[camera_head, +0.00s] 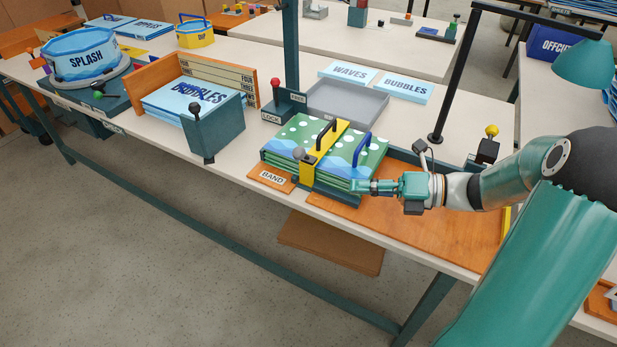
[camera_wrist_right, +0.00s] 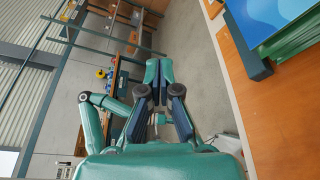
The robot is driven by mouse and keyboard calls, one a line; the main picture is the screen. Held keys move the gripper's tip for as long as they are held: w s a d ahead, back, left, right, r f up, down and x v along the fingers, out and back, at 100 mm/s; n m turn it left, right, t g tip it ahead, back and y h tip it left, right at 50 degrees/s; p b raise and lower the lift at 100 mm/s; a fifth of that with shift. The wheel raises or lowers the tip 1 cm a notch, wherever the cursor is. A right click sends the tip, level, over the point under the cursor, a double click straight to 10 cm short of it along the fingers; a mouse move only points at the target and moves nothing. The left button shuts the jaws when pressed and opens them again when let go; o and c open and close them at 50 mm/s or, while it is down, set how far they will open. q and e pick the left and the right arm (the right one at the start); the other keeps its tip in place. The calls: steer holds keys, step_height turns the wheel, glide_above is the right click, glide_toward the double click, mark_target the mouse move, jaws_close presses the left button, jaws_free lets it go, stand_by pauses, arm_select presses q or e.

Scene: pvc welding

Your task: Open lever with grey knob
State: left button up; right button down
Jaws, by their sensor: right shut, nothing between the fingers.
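A grey knob (camera_head: 298,152) tops a short lever at the front left of a yellow band (camera_head: 322,153). The band wraps over a stack of green and blue sheets with white dots (camera_head: 284,142) on the table. My right gripper (camera_head: 356,186) is at the right front corner of this stack, to the right of the knob and apart from it. Its fingers point left and are shut and empty. In the right wrist view the shut fingertips (camera_wrist_right: 158,70) meet in the middle, and the stack's edge (camera_wrist_right: 293,42) shows at upper right. The knob is not visible there.
A BAND label (camera_head: 272,178) lies in front of the lever. A black handle (camera_head: 327,134) and a blue handle (camera_head: 362,149) stand up from the stack. A grey tray (camera_head: 348,106) is behind it. A lamp post (camera_head: 452,75) stands behind my right arm. An orange board (camera_head: 420,232) lies under it.

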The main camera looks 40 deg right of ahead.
mark_target(303, 155)
steer(key=shift+a, duration=0.1)
steer(key=w+a+b, duration=0.1)
steer(key=w+a, duration=0.3)
steer(key=w, duration=0.7)
stand_by(0.3)
steer(key=shift+s+a, duration=0.1)
